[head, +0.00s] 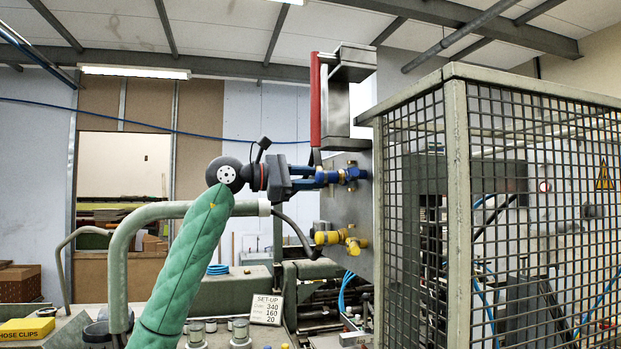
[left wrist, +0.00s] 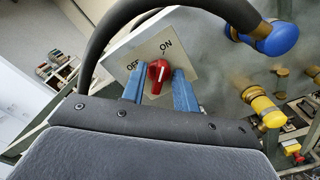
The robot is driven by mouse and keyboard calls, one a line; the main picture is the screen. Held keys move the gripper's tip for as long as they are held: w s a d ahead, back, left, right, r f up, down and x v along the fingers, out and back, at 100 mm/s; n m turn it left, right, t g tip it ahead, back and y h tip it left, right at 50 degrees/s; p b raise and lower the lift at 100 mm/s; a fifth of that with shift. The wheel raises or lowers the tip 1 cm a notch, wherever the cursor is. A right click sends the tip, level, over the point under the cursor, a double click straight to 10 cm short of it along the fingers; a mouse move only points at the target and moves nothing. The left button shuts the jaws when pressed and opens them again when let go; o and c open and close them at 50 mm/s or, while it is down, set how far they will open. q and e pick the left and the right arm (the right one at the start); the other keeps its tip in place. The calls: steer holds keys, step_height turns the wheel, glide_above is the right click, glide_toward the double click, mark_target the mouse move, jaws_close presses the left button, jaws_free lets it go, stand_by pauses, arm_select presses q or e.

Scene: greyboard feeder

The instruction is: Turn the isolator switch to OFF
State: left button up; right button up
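The isolator switch is a red knob (left wrist: 158,76) on a pale plate (left wrist: 148,52) marked OFF on the left and ON at the upper right. Its white mark points up, towards ON. In the left wrist view, the blue fingers of my left gripper (left wrist: 158,90) stand on either side of the knob, with a gap visible at the left finger. The gripper looks open around it. In the head view, my left gripper (head: 303,177) is in front of the grey panel (head: 358,205); the knob cannot be made out there. My right gripper is not in view.
A blue fitting (left wrist: 272,39) and a yellow fitting (left wrist: 265,108) stick out of the panel close to the gripper. A thick black hose (left wrist: 165,5) arcs over the switch. A mesh guard (head: 455,200) stands right of the panel. A SET-UP card (head: 266,309) stands below.

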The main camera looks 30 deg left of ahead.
arm_select(q)
jaws_close()
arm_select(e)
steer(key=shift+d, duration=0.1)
